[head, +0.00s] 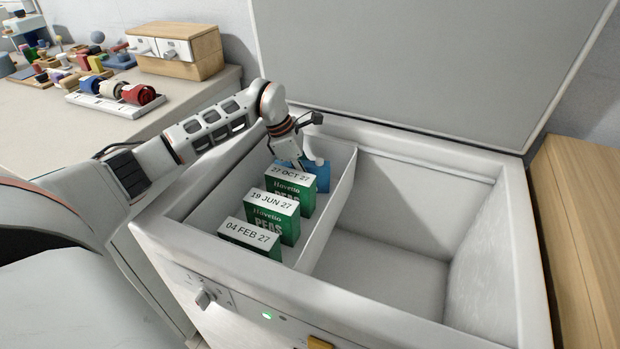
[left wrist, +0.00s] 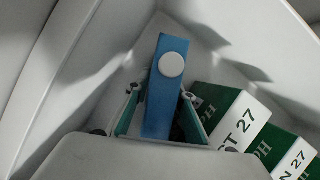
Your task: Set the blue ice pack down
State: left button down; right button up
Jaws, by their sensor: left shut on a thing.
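The blue ice pack (head: 319,174) is at the far end of the white basket (head: 327,232) on the freezer's left side. My left gripper (head: 296,163) reaches down over it and is shut on it. In the left wrist view the ice pack (left wrist: 160,112) stands between the two fingers of my left gripper (left wrist: 161,93), with a round white disc on its face. It is beside the farthest green peas box (left wrist: 232,113). Its lower edge is hidden, so I cannot tell whether it touches the basket floor. My right gripper is not in view.
Green peas boxes dated 27 OCT 27 (head: 291,183), 19 JUN 27 (head: 271,216) and 04 FEB 27 (head: 249,238) stand in a row in the basket. The freezer's right compartment (head: 390,255) is empty. The raised lid (head: 430,60) stands behind. A cluttered table (head: 45,128) is at left.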

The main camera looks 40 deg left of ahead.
pick_arm(q)
jog(key=c, duration=2)
grip_release()
jog(key=shift+f, duration=0.1)
jog(key=p+v, duration=0.2)
jog(key=v, duration=1)
